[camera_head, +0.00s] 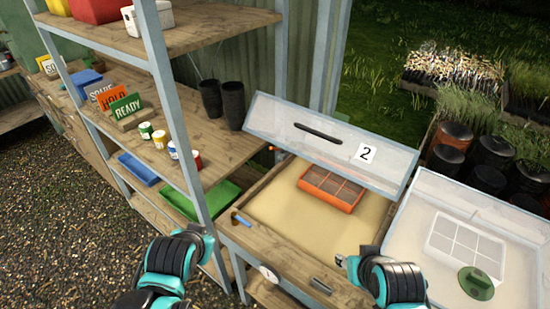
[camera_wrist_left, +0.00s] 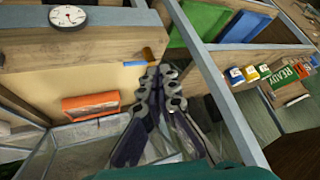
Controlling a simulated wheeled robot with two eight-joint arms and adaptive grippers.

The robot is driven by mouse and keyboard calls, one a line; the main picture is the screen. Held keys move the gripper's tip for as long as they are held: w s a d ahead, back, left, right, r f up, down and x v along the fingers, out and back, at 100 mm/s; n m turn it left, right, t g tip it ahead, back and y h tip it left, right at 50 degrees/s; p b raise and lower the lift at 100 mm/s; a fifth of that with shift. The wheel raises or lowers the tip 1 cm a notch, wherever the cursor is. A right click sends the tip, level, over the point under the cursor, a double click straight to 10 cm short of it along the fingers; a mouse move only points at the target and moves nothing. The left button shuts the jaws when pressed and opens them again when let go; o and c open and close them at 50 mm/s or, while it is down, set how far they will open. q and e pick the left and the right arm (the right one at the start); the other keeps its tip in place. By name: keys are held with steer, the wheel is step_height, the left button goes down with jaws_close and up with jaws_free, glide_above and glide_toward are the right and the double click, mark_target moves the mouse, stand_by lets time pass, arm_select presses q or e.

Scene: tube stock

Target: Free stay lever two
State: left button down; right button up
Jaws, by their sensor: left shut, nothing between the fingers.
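Box two (camera_head: 283,256) is a wooden frame with sand-coloured bedding and an orange tray (camera_head: 331,188) inside. Its clear lid (camera_head: 325,140), marked 2, stands raised and tilted. A small blue lever-like piece (camera_head: 241,221) sits at the box's front left corner; it also shows in the left wrist view (camera_wrist_left: 150,54). I cannot tell whether it is the stay lever. My left gripper (camera_head: 205,236) is shut and empty, left of this corner. In the left wrist view its fingertips (camera_wrist_left: 163,74) appear close to the blue piece. My right gripper (camera_head: 342,262) is by the box's front right; its jaw state is unclear.
A shelf unit (camera_head: 180,150) with signs, small cans and a green tray (camera_head: 203,200) stands close on the left. A round dial (camera_head: 269,273) is on the box front. A neighbouring box (camera_head: 425,225) with a white tray lies right. Dark pots stand behind it.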

arm_select(q)
steer(key=w+d+f+m+t+y+b, duration=0.1)
steer(key=w+d+m+t+b, duration=0.15)
steer(key=w+m, duration=0.6)
steer(key=w+d+f+m+t+y+b, duration=0.1)
steer(key=w+d+f+m+t+b, duration=0.2)
steer(key=w, duration=1.1)
arm_select(e)
step_height(320, 180, down, 10)
steer(key=b, duration=0.3)
steer(key=shift+w+b, duration=0.1)
steer(key=shift+b, duration=0.3)
arm_select(q)
steer(key=w+d+f+m+t+h, duration=0.1)
steer(key=w+d+f+m, duration=0.2)
steer(key=d+m, duration=0.1)
steer(key=w+d+f+m+t, duration=0.1)
steer(key=w+d+f+m, duration=0.2)
steer(key=w+d+m, duration=0.1)
steer(key=w+d+f+m+t+h, duration=0.1)
steer(key=w+d+f+m, duration=0.2)
steer(key=w+d+m, duration=0.1)
steer(key=shift+w+d+f+m+h, duration=0.2)
steer(key=shift+d+m, duration=0.1)
steer(key=shift+m, duration=0.25)
steer(key=shift+w+d+f+m+h, duration=0.15)
steer(key=shift+d+m, duration=0.15)
steer(key=shift+m, duration=0.2)
steer(key=shift+s, duration=0.1)
